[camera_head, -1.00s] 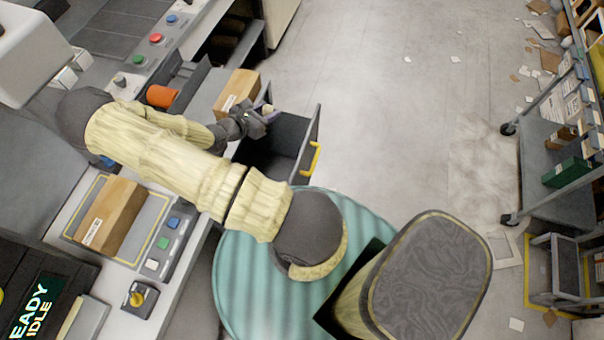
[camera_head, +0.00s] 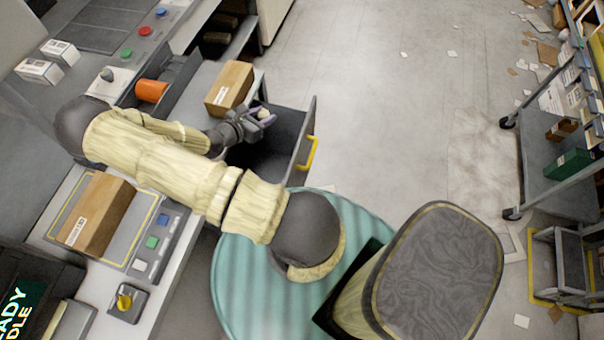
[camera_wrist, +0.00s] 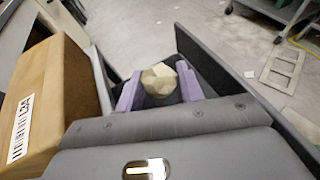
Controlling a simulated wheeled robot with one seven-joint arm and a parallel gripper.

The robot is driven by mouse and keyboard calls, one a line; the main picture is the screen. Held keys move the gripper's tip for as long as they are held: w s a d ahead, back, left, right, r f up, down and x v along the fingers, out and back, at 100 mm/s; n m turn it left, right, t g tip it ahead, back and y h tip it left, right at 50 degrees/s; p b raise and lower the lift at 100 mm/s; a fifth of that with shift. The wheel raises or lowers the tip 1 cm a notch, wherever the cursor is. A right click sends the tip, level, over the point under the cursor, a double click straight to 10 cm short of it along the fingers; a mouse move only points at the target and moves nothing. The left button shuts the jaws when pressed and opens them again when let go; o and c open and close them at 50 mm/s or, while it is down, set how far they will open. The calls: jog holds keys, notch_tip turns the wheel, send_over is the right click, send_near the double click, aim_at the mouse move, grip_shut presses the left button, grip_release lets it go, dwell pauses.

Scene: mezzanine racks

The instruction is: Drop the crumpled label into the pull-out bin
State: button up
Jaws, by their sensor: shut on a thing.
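The crumpled label (camera_wrist: 158,80) is a pale, faceted ball between the two purple fingers of my gripper (camera_wrist: 160,92) in the wrist view. It also shows as a small light spot in the head view (camera_head: 264,113). My gripper (camera_head: 258,120) is shut on it. The pull-out bin (camera_head: 303,150) is a dark grey open drawer with a yellow handle (camera_head: 309,155). My gripper is at the far left part of its opening, and the label appears over the dark interior. The bin's floor is mostly hidden in shadow and behind my gripper.
A cardboard box (camera_head: 231,86) stands beside my gripper, close on its left in the wrist view (camera_wrist: 45,95). An orange cup-like object (camera_head: 151,91) and another box (camera_head: 98,214) are on the counter. A cart (camera_head: 565,180) stands at right.

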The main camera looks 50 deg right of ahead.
jog(key=o, duration=1)
jog(key=shift+a, duration=0.1)
jog(key=b+v, duration=0.1)
jog(key=v, duration=1.6)
jog(key=shift+a, duration=0.2)
jog(key=s+a+r+m+g+y, duration=0.2)
jog(key=s+a+r+m+y, duration=0.3)
jog(key=m+y, duration=0.4)
jog(key=s+a+r+m+t+y+p, duration=0.1)
jog(key=a+r+m+t+y, duration=0.3)
jog(key=r+m, duration=0.5)
jog(key=shift+s+r+p, duration=0.4)
jog(key=shift+r, duration=0.3)
